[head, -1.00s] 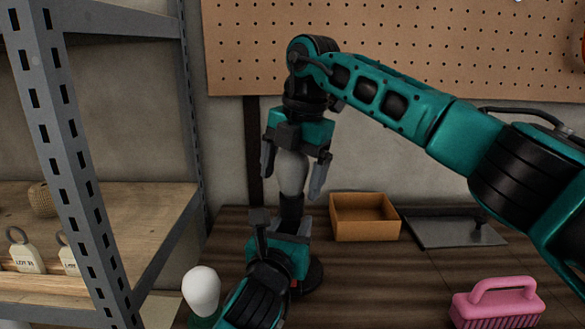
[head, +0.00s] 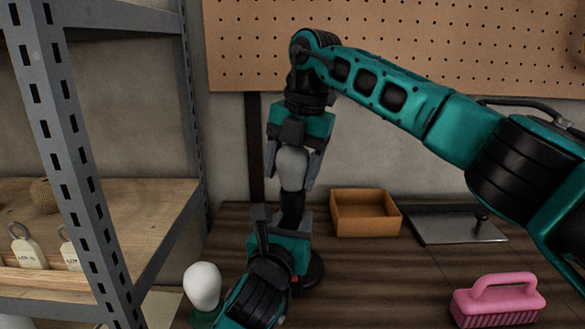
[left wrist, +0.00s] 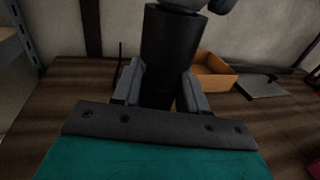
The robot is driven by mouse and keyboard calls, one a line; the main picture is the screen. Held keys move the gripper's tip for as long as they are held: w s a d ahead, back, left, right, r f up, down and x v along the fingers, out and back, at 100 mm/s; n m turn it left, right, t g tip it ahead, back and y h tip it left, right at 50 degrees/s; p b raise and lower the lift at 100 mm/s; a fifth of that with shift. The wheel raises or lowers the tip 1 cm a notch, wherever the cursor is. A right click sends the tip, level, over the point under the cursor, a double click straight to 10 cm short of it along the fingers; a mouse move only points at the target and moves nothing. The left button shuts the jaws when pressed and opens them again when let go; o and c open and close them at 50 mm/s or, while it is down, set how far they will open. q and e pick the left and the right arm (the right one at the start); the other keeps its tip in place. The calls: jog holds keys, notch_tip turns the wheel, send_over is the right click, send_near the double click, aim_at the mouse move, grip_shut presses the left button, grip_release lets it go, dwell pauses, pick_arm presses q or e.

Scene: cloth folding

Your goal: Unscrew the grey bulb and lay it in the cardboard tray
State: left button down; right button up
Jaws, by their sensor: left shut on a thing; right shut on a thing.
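The grey bulb (head: 292,168) stands upright in the black lamp socket (head: 292,206). My right gripper (head: 296,172) comes from above and is shut on the bulb, with one finger on each side. My left gripper (head: 281,222) is shut on the socket below the bulb. The left wrist view shows its fingers on both sides of the dark socket (left wrist: 167,55). The lamp's round base (head: 314,272) is partly hidden behind my left gripper. The open cardboard tray (head: 366,213) is on the table to the right of the lamp and looks empty.
A white bulb (head: 202,285) stands at the front left, near my left arm. A dark metal plate (head: 455,227) with a knob lies right of the tray. A pink brush (head: 497,299) is at the front right. A metal shelf (head: 75,150) borders the left side.

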pick_arm(q)
jog(key=shift+f, duration=0.1)
pick_arm(e)
jog(key=n+g, duration=0.1)
jog(key=n, duration=0.4)
jog(key=shift+s+a, duration=0.1)
jog(key=n+g, duration=0.1)
jog(key=n, duration=0.4)
jog(key=shift+n, duration=0.4)
pick_arm(q)
jog(key=c, duration=0.5)
grip_release()
